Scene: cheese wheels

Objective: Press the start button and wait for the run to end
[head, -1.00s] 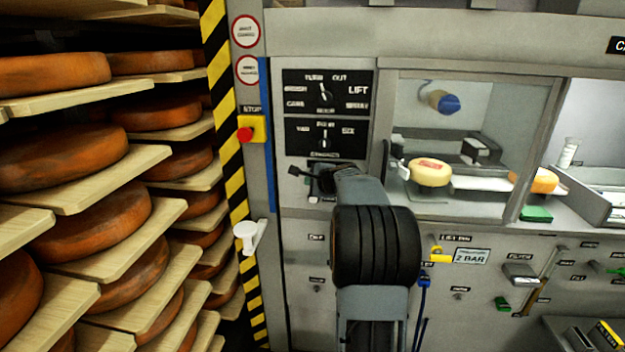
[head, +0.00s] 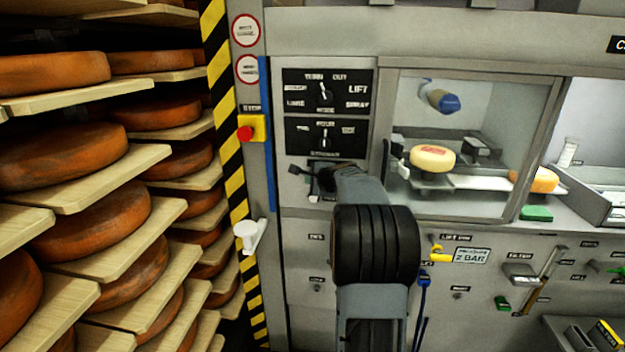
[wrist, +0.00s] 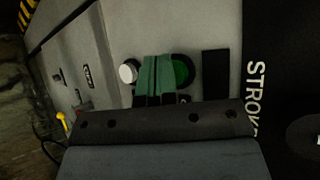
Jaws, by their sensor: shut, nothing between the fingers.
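In the wrist view a round green button (wrist: 182,69) sits on the grey panel, with a white button (wrist: 127,73) to its left. My gripper (wrist: 154,62) is shut and empty. Its green fingers lie between the two buttons in the picture and overlap the green one's left edge. I cannot tell whether they touch it or whether it is pushed in. A pale cheese wheel (head: 432,158) stands on a support behind the machine's window.
A red stop button (head: 245,134) on a yellow box is left of the dials (head: 325,95). Shelves of orange cheese wheels (head: 65,150) fill the left side. A second cheese (head: 543,181) lies to the right in the machine. A white handle (head: 248,236) juts out lower left.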

